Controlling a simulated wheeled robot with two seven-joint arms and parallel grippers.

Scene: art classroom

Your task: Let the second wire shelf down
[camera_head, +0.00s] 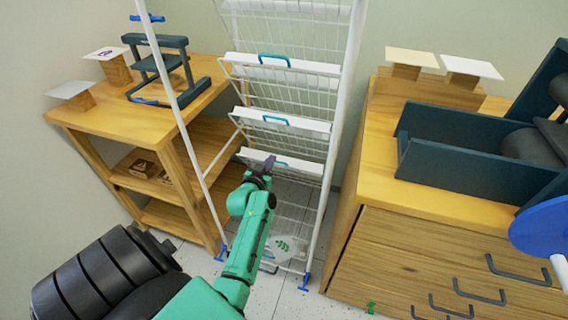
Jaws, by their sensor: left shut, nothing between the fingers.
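A tall white wire rack (336,125) stands between two wooden cabinets. Several wire shelves with white front bars are stacked in it. An upper shelf (310,69) has a teal handle (274,58), a middle shelf (306,125) has another teal handle (275,119), and a lower shelf (303,166) has a third, partly behind my gripper. Which one counts as second I cannot tell. My left gripper (264,165) is shut and empty, in front of the lower shelf's front bar near its handle; contact is unclear. My right gripper is out of view.
A leaf print (286,246) lies low in the rack. A wooden shelf unit (95,122) with a small press (160,65) stands left. A wooden drawer cabinet (385,240) with a larger dark press (470,165) stands close on the right. Blue feet (304,282) end the rack's posts.

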